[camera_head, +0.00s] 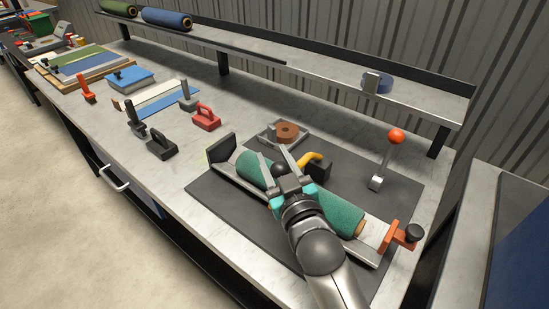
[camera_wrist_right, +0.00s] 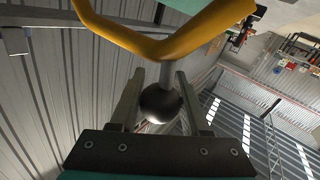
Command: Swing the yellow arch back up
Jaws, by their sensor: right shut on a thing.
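The yellow arch (camera_head: 313,158) shows as a short bent piece beside a dark block at the back of the green roll (camera_head: 345,214). In the right wrist view the yellow arch (camera_wrist_right: 150,42) is large across the top. A dark round knob (camera_wrist_right: 161,103) on a grey stem sits between the fingers, just below the arch. My right gripper (camera_head: 275,155) reaches over the roll, its fingers shut on that knob; it also shows in the right wrist view (camera_wrist_right: 158,75). The arm hides part of the roll. My left gripper is not in view.
An orange crank (camera_head: 397,237) stands at the roll's right end. A lever with an orange ball (camera_head: 397,136) stands behind, and a brown tape ring (camera_head: 287,130) lies near the fingers. Hand tools, including a red-handled one (camera_head: 206,117), stand left. A shelf (camera_head: 325,75) runs along the back.

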